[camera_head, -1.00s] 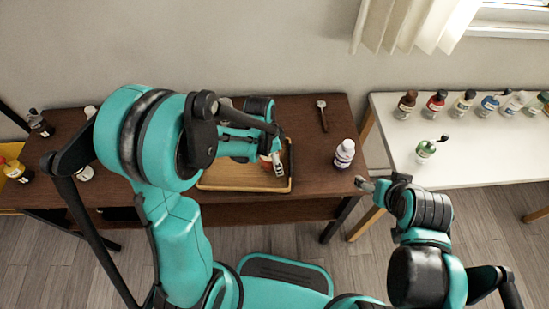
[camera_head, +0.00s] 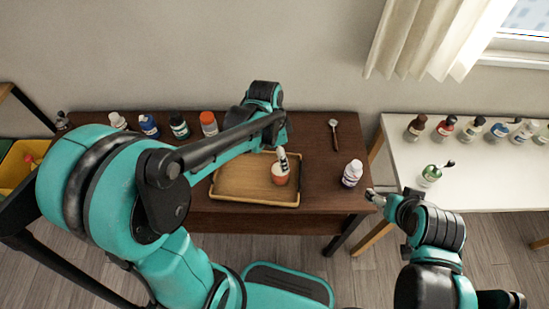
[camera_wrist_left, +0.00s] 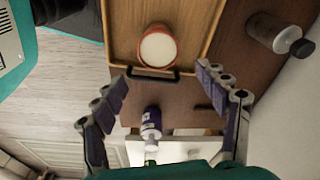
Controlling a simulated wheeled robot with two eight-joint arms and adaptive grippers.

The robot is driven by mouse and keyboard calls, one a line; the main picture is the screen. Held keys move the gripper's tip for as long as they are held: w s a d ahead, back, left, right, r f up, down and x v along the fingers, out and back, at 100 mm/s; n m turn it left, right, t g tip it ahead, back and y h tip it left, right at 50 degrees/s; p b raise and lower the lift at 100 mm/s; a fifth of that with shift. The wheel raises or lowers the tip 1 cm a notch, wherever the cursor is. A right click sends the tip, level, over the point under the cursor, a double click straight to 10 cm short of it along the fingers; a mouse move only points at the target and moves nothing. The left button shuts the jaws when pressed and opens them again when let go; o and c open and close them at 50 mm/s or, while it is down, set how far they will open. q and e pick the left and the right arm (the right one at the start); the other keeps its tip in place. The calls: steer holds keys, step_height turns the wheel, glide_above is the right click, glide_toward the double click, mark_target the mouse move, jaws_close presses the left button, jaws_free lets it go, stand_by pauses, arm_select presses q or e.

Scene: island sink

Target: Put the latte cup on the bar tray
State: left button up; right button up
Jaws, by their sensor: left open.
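The latte cup (camera_head: 281,178), orange-red with a pale top, stands upright on the wooden bar tray (camera_head: 236,195), near its right end. In the left wrist view the cup (camera_wrist_left: 158,47) shows from above, beside the tray's black handle (camera_wrist_left: 152,74). My left gripper (camera_head: 284,160) is just behind and above the cup in the head view, overlapping its top edge. In the left wrist view my left gripper (camera_wrist_left: 166,95) is open, its fingers wide apart with no object between them; the cup lies beyond the fingertips. My right gripper (camera_head: 374,197) is right of the dark table; its jaws are too small to read.
Several bottles, including an orange one (camera_head: 208,123), line the back left. A white table (camera_head: 465,182) with more bottles stands at the right.

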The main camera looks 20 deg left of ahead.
arm_select(q)
steer(key=s+a+r+n+t+y, duration=0.1)
steer(key=s+a+r+n+t, duration=0.3)
steer(key=s+r+n+t, duration=0.2)
steer(key=s+r+n, duration=0.2)
steer(key=s+n, duration=0.2)
steer(key=n, duration=0.1)
steer(key=shift+a+r+n+y, duration=0.15)
steer(key=shift+a+n+y, duration=0.15)
steer(key=shift+a, duration=0.1)
steer(key=shift+s, duration=0.1)
